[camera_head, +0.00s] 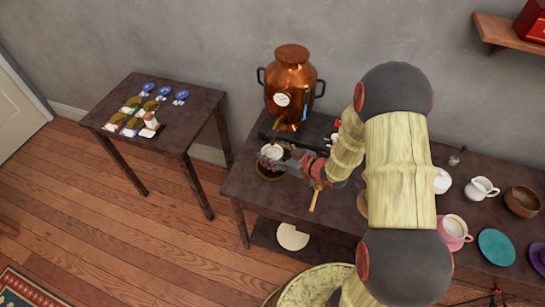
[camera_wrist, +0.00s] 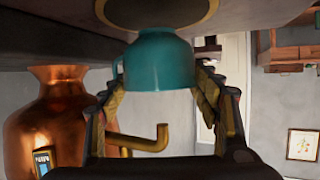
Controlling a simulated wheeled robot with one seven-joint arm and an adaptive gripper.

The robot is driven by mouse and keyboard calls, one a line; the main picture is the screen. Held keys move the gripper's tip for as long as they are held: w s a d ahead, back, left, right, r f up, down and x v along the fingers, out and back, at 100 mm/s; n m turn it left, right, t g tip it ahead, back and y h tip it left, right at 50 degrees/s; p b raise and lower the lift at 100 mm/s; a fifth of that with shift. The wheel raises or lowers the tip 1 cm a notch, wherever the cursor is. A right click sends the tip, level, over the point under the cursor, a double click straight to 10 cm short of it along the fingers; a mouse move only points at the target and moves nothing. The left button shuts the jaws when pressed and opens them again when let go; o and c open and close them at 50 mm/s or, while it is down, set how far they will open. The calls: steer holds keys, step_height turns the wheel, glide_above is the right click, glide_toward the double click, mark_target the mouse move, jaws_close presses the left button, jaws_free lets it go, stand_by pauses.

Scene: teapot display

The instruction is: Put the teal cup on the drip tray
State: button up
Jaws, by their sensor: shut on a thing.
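The teal cup (camera_wrist: 158,62) is between the two fingers of my gripper (camera_wrist: 160,82), which are shut on it from both sides. The wrist view is upside down, so the cup is upright. Its foot is at the round drip tray (camera_wrist: 160,12), a dark disc with a brass rim; I cannot tell whether they touch. In the head view the cup (camera_head: 271,151) shows its pale inside, over the drip tray (camera_head: 268,175) at the table's left end. My gripper (camera_head: 284,161) reaches it from the right and partly hides cup and tray.
A copper urn (camera_head: 292,88) stands behind the tray; its brass spout (camera_wrist: 150,140) is close to the cup. A pink cup (camera_head: 453,229), teal saucer (camera_head: 496,247), white jug (camera_head: 482,188) and wooden bowl (camera_head: 522,201) stand at the right. A side table (camera_head: 180,130) holds several small items.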

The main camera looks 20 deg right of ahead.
step_height(320, 180, down, 2)
steer(key=shift+r, duration=0.1)
steer(key=o, duration=1.2)
steer(key=shift+o, duration=0.2)
